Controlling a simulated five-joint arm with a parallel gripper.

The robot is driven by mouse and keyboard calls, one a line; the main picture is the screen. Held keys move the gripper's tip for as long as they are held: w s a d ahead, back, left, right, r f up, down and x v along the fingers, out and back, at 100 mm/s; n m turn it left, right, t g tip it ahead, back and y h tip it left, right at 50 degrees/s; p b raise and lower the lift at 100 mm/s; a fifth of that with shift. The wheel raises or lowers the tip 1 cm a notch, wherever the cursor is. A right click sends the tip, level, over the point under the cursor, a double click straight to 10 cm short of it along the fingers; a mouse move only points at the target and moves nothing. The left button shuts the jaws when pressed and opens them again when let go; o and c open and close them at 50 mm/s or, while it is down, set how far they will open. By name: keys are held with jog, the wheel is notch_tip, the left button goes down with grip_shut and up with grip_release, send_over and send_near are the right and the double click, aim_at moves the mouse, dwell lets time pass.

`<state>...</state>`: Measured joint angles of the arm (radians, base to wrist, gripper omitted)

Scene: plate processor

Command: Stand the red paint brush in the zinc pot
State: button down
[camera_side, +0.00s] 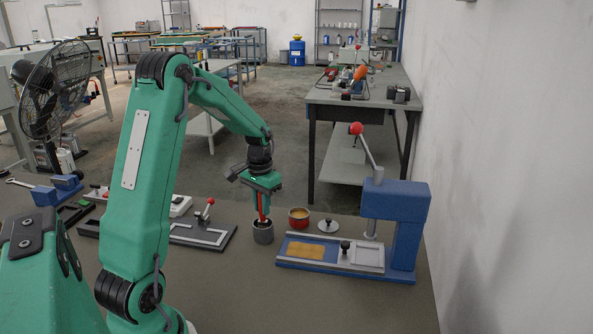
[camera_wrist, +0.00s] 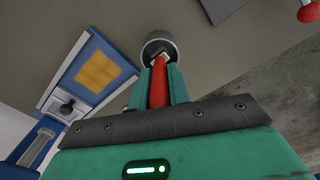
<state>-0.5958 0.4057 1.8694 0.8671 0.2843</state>
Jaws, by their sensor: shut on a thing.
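The zinc pot (camera_side: 263,232) is a small grey cup standing on the grey bench, left of the blue press. The red paint brush (camera_side: 261,207) is held roughly upright, head down, directly over the pot. Its lower end overlaps the pot's mouth, and how deep it reaches is hidden. My gripper (camera_side: 263,198) is above the pot, shut on the brush's red handle. In the wrist view the red brush (camera_wrist: 158,85) lies between my green fingers (camera_wrist: 159,78). Its pale end shows against the dark inside of the pot (camera_wrist: 156,41).
A red tin (camera_side: 299,217) and a round metal lid (camera_side: 328,226) stand close right of the pot. The blue press (camera_side: 402,230) with its lever is further right. A dark clamp fixture (camera_side: 205,236) lies left. Bare bench is in front of the pot.

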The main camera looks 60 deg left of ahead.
jog(key=shift+f, duration=0.15)
jog(key=c, duration=1.2)
grip_release()
jog(key=shift+c, duration=0.2)
jog(key=shift+r, duration=3.9)
